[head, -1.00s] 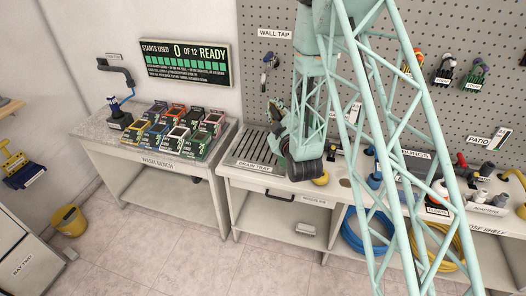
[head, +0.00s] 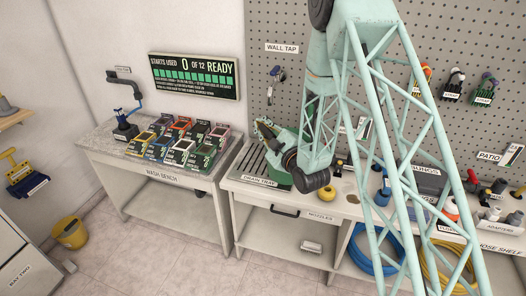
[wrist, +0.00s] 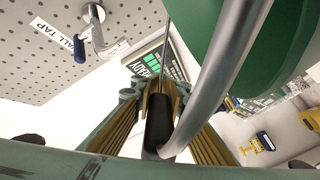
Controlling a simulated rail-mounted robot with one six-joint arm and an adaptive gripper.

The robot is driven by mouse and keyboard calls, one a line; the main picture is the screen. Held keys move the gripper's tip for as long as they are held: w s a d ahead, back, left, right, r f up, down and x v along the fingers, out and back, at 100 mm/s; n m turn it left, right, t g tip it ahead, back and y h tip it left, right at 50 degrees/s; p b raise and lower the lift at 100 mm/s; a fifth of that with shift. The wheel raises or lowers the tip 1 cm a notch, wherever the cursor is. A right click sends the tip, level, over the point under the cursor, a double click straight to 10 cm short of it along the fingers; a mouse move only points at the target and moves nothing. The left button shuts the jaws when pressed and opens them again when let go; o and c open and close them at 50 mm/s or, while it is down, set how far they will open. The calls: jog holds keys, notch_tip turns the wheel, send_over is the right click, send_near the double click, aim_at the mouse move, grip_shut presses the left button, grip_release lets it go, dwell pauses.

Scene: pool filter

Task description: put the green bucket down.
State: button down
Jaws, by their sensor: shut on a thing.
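In the wrist view the green bucket (wrist: 275,40) fills the top right, its curved side close to the camera. Its grey metal bail (wrist: 217,75) runs down to a dark grip, which lies between the jaws of my gripper (wrist: 160,95). My gripper is shut on this handle. In the head view my gripper (head: 267,131) is over the drain tray (head: 251,163), partly behind my wrist. A green part of the bucket (head: 280,181) shows at the tray's right side; the rest is hidden by my arm. I cannot tell whether its base touches the tray.
The wash bench (head: 105,147) on the left holds several boxed items. A yellow round object (head: 326,194) sits just right of my wrist. The wall tap (head: 275,73) hangs on the pegboard behind. A yellow bucket (head: 70,233) stands on the floor.

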jog(key=f+x, duration=0.1)
jog(key=x, duration=1.5)
jog(key=shift+b, duration=0.35)
jog(key=shift+s+a+f, duration=0.15)
jog(key=shift+f+b, duration=0.3)
jog(key=shift+f, duration=1.45)
jog(key=c, duration=2.6)
grip_release()
jog(key=shift+o, duration=0.2)
jog(key=shift+s, duration=0.1)
jog(key=v, duration=1.1)
jog(key=shift+s+d+p, duration=0.25)
jog(key=shift+s+p, duration=0.05)
jog(key=shift+s, duration=0.05)
